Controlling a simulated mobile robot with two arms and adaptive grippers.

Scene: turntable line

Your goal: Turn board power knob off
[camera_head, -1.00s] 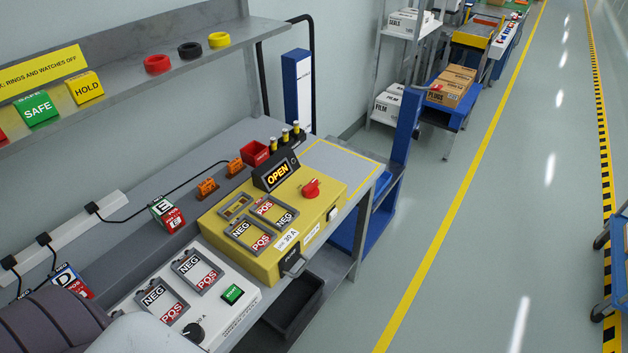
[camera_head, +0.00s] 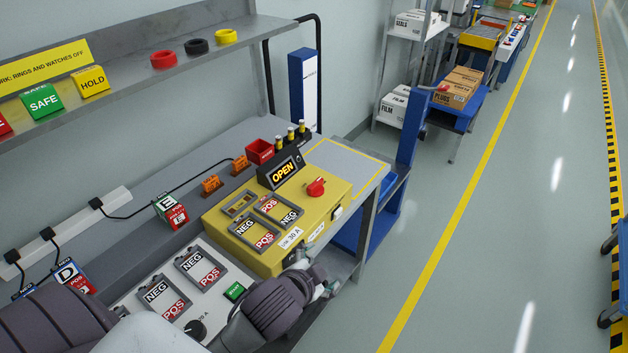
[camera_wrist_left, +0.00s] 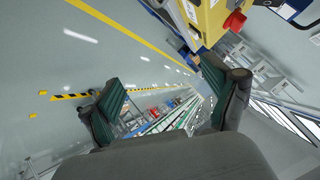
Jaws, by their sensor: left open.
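The yellow board box (camera_head: 336,190) sits on the bench with a lit OPEN display (camera_head: 284,171). A red knob (camera_head: 316,187) is on its top at the right; it also shows in the wrist view (camera_wrist_left: 235,22), with part of the yellow box (camera_wrist_left: 212,22). A black knob (camera_head: 195,329) is on the white panel (camera_head: 128,300) in front. My left gripper (camera_head: 322,277) is in front of the yellow box's near side, apart from the red knob. In the wrist view its fingers (camera_wrist_left: 164,98) are spread with nothing between them. My right gripper is not in view.
Yellow, black and red rings lie on the shelf (camera_head: 130,70) above the bench. Cell blocks marked E (camera_head: 170,211) and D stand at the left. Orange clips and a red bin (camera_head: 260,151) are behind the box. The aisle floor (camera_head: 500,230) to the right is clear.

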